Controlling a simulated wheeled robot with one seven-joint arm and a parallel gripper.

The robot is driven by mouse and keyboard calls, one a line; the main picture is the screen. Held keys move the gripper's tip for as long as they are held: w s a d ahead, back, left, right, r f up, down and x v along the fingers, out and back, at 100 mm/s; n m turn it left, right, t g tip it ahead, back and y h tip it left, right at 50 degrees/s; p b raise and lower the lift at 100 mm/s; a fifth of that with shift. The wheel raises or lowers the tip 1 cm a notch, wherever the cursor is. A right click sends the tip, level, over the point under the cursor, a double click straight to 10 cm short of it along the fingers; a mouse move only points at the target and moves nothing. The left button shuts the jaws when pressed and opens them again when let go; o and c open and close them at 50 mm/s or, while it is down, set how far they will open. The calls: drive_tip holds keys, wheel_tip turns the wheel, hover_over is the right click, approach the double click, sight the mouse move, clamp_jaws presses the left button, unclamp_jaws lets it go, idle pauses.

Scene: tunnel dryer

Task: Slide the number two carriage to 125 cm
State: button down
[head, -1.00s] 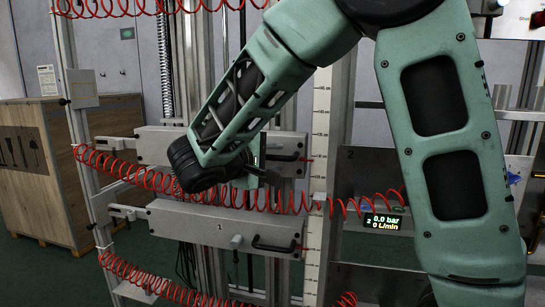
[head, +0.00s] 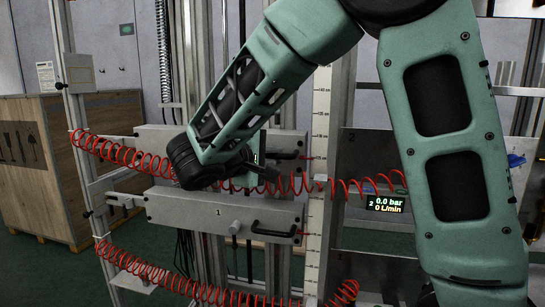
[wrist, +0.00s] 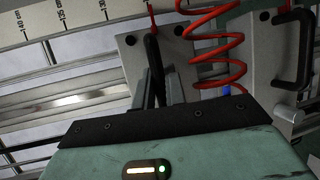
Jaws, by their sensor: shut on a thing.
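The upper carriage (head: 160,146) is a grey block on the vertical rails; its number is hidden behind my arm. Its black handle (head: 287,155) is at its right end, beside a red pointer at the upright scale (head: 320,135). My gripper (wrist: 160,88) is shut on this handle, which runs between the fingers in the wrist view (wrist: 153,55). In the head view my wrist hides most of the grip. The scale also shows at the top left of the wrist view (wrist: 60,22); I cannot read the pointer's value surely.
The lower carriage (head: 180,210), marked 1, sits close below with its own handle (head: 270,229). Red coiled hoses (head: 120,152) cross in front, one passing near my gripper. A wooden crate (head: 50,165) stands left.

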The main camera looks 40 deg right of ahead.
drive_tip(key=c, duration=1.5)
unclamp_jaws()
drive_tip(key=shift+o, duration=0.2)
drive_tip(key=shift+a+r, duration=0.1)
drive_tip(key=b+v, duration=0.3)
drive_tip(key=v, duration=1.4)
drive_tip(key=shift+b, duration=0.3)
drive_tip(key=shift+s+a, duration=0.1)
drive_tip(key=shift+a, duration=0.05)
